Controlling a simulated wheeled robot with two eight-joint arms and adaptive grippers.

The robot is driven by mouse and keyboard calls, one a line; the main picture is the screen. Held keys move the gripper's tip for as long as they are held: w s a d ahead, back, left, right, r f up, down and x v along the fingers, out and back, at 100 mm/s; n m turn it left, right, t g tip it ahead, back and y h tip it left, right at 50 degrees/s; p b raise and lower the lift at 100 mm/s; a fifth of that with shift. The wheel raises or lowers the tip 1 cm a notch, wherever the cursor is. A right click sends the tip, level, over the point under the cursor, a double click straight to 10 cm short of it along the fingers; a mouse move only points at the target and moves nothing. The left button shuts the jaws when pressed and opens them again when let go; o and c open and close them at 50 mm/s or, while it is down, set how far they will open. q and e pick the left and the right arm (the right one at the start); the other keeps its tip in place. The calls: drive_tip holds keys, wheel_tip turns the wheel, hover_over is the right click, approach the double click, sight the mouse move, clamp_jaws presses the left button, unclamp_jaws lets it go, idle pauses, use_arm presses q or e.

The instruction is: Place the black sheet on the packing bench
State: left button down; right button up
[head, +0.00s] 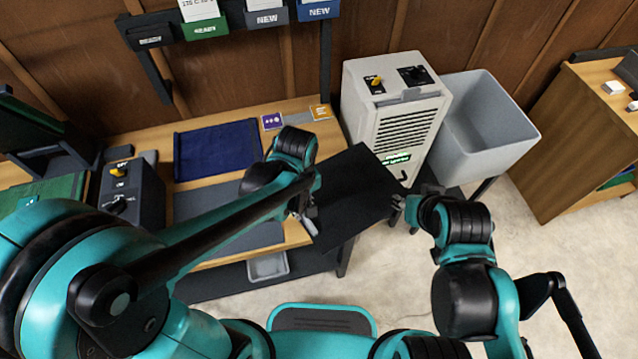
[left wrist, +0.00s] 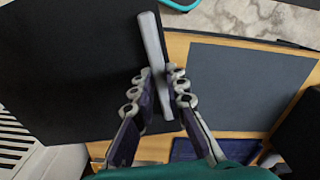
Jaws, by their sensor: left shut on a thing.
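The black sheet (head: 350,195) is a flat dark panel held in the air off the right end of a wooden bench (head: 296,235). My left gripper (head: 308,218) is at its left edge. In the left wrist view, the left gripper's fingers (left wrist: 160,82) are closed on a light grey bar along the edge of the black sheet (left wrist: 65,65). My right gripper (head: 399,202) is at the sheet's right corner; whether it grips or only touches the sheet cannot be told. A bare dark grey mat (left wrist: 245,85) lies on the bench beside the sheet.
A blue sheet (head: 217,150) lies at the back of the bench, near purple and orange cards. A dark control box (head: 130,195) stands left. A grey-white machine (head: 395,110) and a grey bin (head: 485,125) stand behind and right of the sheet. Tags hang above the bench.

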use_arm(q)
drive_tip(key=shift+s+d+r+n, duration=0.2)
drive_tip(key=shift+s+d+n, duration=0.1)
drive_tip(key=shift+s+d, duration=0.2)
drive_tip(key=w+a+f+b, duration=0.2)
drive_tip(key=w+a+f, duration=0.1)
drive_tip(key=w+a+f+b, duration=0.2)
drive_tip(key=w+a+f, duration=0.1)
drive_tip(key=w+a, duration=0.1)
drive_tip(key=shift+w+a+f, duration=0.2)
drive_tip(key=shift+a+f, duration=0.05)
drive_tip(key=shift+f, duration=0.05)
drive_tip(key=shift+w+a+f, duration=0.2)
drive_tip(key=shift+w+a, duration=0.1)
drive_tip(key=shift+f+b, duration=1)
drive_tip(key=shift+f, duration=1)
drive_tip(key=shift+f, duration=0.15)
drive_tip(key=c, duration=1.5)
unclamp_jaws()
drive_tip(key=shift+c, duration=0.2)
